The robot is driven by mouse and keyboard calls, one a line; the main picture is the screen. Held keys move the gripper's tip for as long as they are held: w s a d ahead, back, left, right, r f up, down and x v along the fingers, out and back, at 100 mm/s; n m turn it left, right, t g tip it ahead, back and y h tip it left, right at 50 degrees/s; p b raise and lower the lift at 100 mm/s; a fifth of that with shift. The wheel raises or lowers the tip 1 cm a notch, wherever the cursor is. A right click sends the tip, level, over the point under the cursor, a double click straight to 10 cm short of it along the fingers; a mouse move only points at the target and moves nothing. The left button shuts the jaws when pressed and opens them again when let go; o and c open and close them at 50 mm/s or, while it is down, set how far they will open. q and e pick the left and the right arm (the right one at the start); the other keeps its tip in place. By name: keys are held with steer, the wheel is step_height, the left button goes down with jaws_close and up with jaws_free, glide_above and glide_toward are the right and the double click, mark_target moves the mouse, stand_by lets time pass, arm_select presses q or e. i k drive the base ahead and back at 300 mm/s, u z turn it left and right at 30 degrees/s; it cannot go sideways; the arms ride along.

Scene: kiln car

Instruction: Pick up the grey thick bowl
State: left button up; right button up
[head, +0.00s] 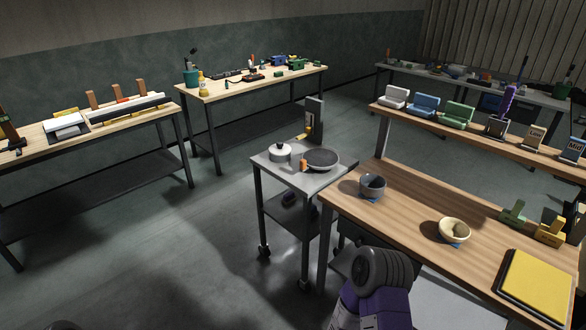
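A grey thick bowl (372,189) stands upright near the left end of the wooden table, on a small blue piece (369,198) that shows beneath it. It looks empty, though its inside is dark. A purple and dark grey part of my arm shows at the bottom, in front of the table and apart from the bowl. Neither of my grippers shows in the head view.
A cream bowl (446,226) holding a roundish object stands further right on the wooden table (415,203). A yellow pad (537,285) lies at the right. A grey cart (318,180) with a pan (321,158) and lidded pot (280,152) adjoins the table's left end. A raised shelf (470,131) runs behind.

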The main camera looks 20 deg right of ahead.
mark_target(372, 186)
steer(key=u, duration=0.15)
steer(key=i, duration=1.7)
steer(key=z, duration=0.6)
